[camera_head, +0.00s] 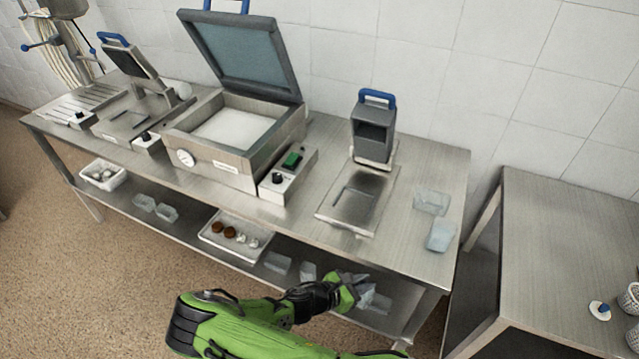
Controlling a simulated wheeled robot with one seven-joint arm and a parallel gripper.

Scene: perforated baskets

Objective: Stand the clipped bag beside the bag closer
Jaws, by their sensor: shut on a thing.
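My gripper (357,289) is low in front of the steel table's right part, near the lower shelf. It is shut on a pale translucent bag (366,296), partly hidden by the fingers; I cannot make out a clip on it. A grey machine with a blue handle (373,130) stands on the table's right part above a flat steel plate; it seems to be the bag closer. Two pale translucent bags or tubs (431,200) and (440,237) stand on the tabletop to its right.
An open-lidded chamber machine (228,135) stands mid-table, with a control box (287,177) beside it. The lower shelf holds a tray (235,238) of small items, a white bin (103,174) and several clear containers. A side table (570,235) stands at right.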

